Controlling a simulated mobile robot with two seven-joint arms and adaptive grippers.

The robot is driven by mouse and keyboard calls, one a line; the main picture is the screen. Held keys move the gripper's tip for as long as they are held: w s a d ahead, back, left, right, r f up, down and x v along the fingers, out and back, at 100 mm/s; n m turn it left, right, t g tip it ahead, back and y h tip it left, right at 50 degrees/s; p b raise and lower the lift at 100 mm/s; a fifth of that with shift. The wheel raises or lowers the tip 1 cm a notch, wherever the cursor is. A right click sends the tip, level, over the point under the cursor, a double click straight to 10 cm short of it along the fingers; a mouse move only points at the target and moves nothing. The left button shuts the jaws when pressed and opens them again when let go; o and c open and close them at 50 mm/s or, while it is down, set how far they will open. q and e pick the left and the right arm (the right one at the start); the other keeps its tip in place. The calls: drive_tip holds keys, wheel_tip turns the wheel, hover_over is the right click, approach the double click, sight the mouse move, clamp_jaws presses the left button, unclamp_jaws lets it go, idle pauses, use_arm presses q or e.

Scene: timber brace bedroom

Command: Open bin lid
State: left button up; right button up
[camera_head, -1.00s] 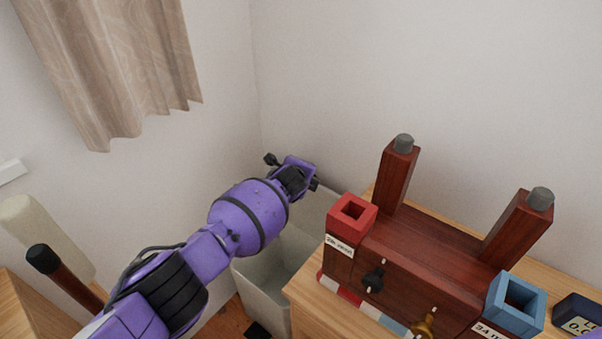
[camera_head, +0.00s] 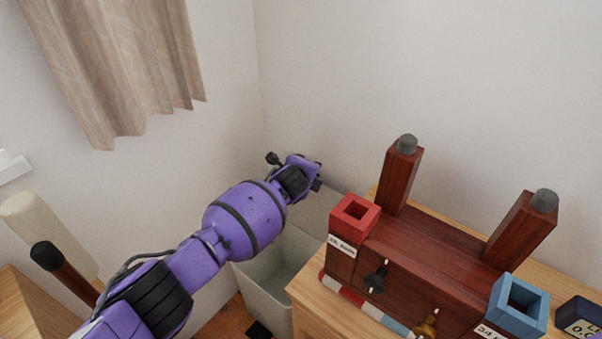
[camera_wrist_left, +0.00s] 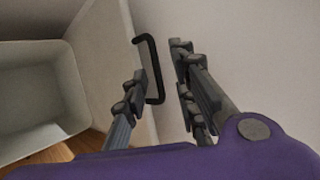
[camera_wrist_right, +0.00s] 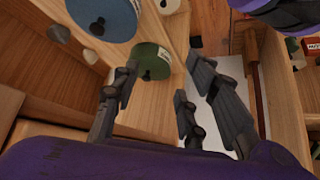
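The pale grey bin (camera_head: 262,283) stands on the floor in the corner, its inside visible from above. Its lid (camera_head: 318,207) is raised steeply against the back wall, partly hidden by my left gripper. The lid (camera_wrist_left: 105,50) and its black bar handle (camera_wrist_left: 154,70) also show in the left wrist view, beside the bin's open mouth (camera_wrist_left: 35,85). My left gripper (camera_wrist_left: 160,62) is open, one finger on each side of the handle in that view. Whether it touches the handle is unclear. My right gripper (camera_wrist_right: 158,78) is open and empty.
A wooden cabinet with a dark red wooden rack (camera_head: 425,265) stands right of the bin. A hammer-like tool (camera_head: 65,270) is at the left. A curtain (camera_head: 115,70) hangs above. Blue (camera_wrist_right: 105,15) and green (camera_wrist_right: 150,60) round items are near my right gripper.

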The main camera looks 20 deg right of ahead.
use_arm(q)
drive_tip(key=v, duration=1)
idle(0.3)
